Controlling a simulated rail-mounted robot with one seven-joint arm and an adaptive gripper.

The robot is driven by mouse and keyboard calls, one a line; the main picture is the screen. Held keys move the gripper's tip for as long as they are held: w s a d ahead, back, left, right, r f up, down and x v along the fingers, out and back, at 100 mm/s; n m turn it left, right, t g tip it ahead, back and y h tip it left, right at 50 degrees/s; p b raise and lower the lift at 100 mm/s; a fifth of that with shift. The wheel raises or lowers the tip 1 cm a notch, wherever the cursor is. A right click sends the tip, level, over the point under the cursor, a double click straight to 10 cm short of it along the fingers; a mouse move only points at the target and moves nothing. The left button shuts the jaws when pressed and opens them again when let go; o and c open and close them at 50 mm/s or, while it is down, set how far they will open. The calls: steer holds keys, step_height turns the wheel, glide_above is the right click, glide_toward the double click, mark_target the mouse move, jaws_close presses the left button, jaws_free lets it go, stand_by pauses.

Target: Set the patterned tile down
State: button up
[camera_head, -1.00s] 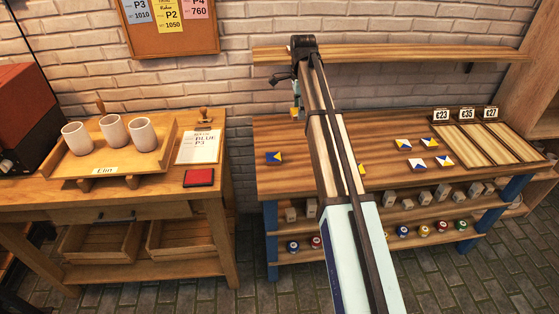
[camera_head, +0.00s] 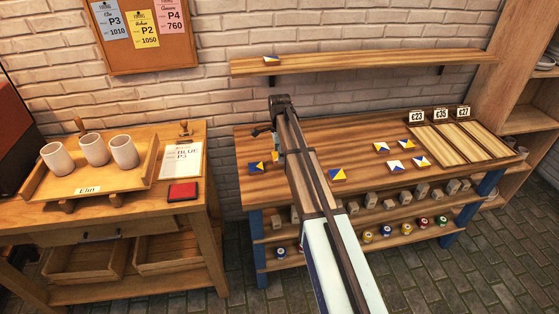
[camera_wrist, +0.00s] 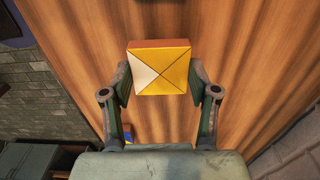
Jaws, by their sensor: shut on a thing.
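The patterned tile (camera_wrist: 160,72) is yellow with one white triangle and crossing dark lines. In the wrist view it sits between the fingertips of my gripper (camera_wrist: 160,80), which is shut on it by its left and right sides. Its face is toward the camera, with bare wood behind it. In the head view my gripper (camera_head: 276,149) is small and low over the left part of the wooden table (camera_head: 310,133), largely hidden by my arm. I cannot tell whether the tile touches the table.
A blue and yellow tile (camera_head: 257,168) lies just left of my gripper. Another tile (camera_head: 337,175) lies right of my arm, with several farther right. A wall shelf (camera_head: 380,63) holds one tile (camera_head: 271,60). A slotted tray (camera_head: 460,140) stands at the table's right.

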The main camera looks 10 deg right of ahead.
mark_target(280, 167)
steer(key=shift+f+p, duration=0.4)
steer(key=shift+f, duration=1.6)
steer(key=shift+f, duration=0.1)
steer(key=o, duration=1.2)
steer(key=shift+o, duration=0.2)
step_height(280, 167, up, 12)
steer(key=b, duration=0.3)
